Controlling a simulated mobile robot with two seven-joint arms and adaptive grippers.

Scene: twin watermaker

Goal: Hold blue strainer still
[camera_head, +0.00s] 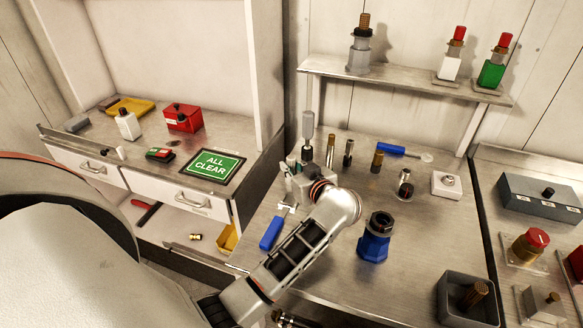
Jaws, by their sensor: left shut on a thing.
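The blue strainer (374,242) stands upright on the metal workbench, with a dark hexagonal collar on top. My left arm comes up from the bottom, passes left of the strainer and bends back left. My left gripper (290,183) is at its end, left of the strainer and apart from it. I cannot tell whether either is touched. My right gripper is out of view.
Several small fittings (377,161) and a blue-handled tool (390,149) are behind the strainer. A grey open box (448,306) stands at front right, and a shelf (400,82) is above.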

